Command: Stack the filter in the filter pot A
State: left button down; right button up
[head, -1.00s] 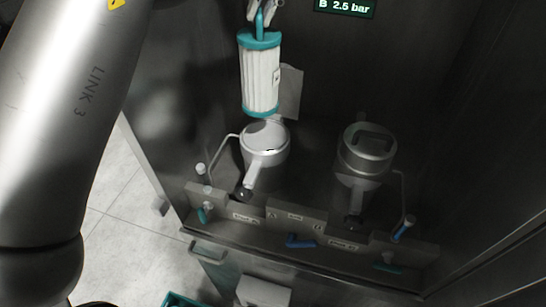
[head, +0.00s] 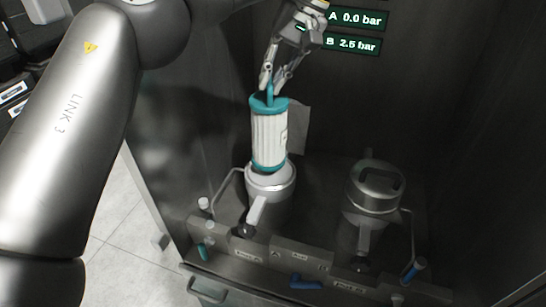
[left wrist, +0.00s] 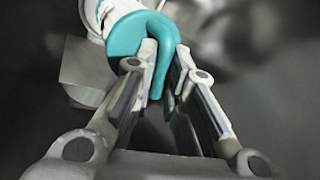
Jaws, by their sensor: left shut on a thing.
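The filter (head: 269,138) is a white pleated cartridge with teal end caps and a teal handle on top. My left gripper (head: 270,82) is shut on that handle and holds the filter upright. In the left wrist view the gripper's fingers (left wrist: 167,85) clasp the teal handle (left wrist: 138,38). Filter pot A (head: 270,182) is the left metal pot. The filter's lower cap is directly over its mouth; I cannot tell if it is just above or slightly inside. My right gripper is not in view.
A second metal pot (head: 373,190) with a lid stands to the right. Displays read A 0.0 bar (head: 356,19) and B 2.5 bar (head: 353,45). Valve handles and a blue lever (head: 305,283) line the front panel. Dark cabinet walls enclose the pots.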

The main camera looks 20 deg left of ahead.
aim_at(278, 98)
pick_arm(q)
notch_tip(278, 98, down, 7)
jog(key=shift+f+b, duration=0.15)
jog(key=shift+b, duration=0.3)
notch_tip(278, 98, down, 9)
jog(key=shift+r+p, duration=0.1)
jog(key=shift+p, duration=0.55)
jog(key=shift+f, duration=0.5)
notch_tip(278, 98, down, 3)
jog(key=shift+p, duration=0.9)
jog(key=shift+f, duration=0.25)
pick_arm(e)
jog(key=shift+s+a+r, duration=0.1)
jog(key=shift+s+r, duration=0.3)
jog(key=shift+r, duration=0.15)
pick_arm(q)
jog(key=shift+f, duration=0.15)
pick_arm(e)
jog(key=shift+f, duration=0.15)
